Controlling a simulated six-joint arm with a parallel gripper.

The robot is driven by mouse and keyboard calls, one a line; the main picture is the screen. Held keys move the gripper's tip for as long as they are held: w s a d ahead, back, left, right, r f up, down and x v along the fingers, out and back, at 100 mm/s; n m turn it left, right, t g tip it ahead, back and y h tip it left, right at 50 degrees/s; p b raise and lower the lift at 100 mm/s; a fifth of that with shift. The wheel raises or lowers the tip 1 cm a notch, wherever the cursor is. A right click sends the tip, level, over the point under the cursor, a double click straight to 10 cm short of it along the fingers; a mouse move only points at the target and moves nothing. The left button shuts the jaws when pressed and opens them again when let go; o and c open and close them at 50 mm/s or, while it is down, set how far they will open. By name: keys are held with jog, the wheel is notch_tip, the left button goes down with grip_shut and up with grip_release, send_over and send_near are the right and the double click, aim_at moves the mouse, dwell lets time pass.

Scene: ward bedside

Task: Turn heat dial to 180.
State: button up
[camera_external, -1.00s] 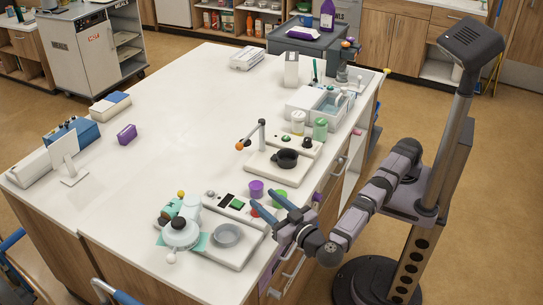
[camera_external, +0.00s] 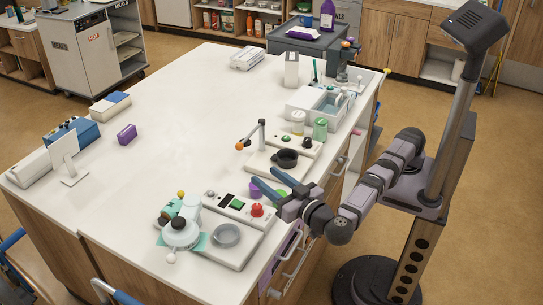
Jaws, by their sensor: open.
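Two knobs show, and I cannot tell which one is the heat dial; no scale or number is readable. A dark knob (camera_external: 307,142) sits on the back panel of a white plate unit (camera_external: 262,172), right of a green button (camera_external: 286,138). My gripper (camera_external: 264,175) is open and empty. Its blue fingers point left, between the two units, in front of the black pan (camera_external: 287,159). It appears apart from both knobs.
A jointed arm with an orange end (camera_external: 240,146) stands left of the pan. A grey dish (camera_external: 226,235) is on the nearer unit.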

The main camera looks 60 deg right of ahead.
notch_tip(320, 180, up, 3)
jog(key=n+p, duration=0.1)
jog(key=p, duration=0.1)
jog(key=n+t+y+p, duration=0.2)
jog(key=n+y, duration=0.6)
jog(key=n, duration=0.1)
send_near(257, 206)
jog(key=w, duration=0.1)
jog(key=w+d+r, duration=0.1)
jog(key=w, duration=0.1)
jog(key=shift+d, duration=0.15)
jog(key=shift+s+a+f+m+g+y, duration=0.1)
jog(key=shift+a+f+m+g+y, duration=0.35)
jog(key=shift+m, duration=0.75)
jog(key=shift+a+f+m, duration=0.1)
jog(key=shift+m, duration=0.5)
jog(key=shift+w+a+p, duration=0.25)
jog(key=shift+w+p, duration=0.35)
jog(key=shift+w, duration=1.2)
jog(key=shift+w+a+p, duration=0.2)
jog(key=shift+w+p, duration=0.35)
jog(key=shift+w, duration=1.3)
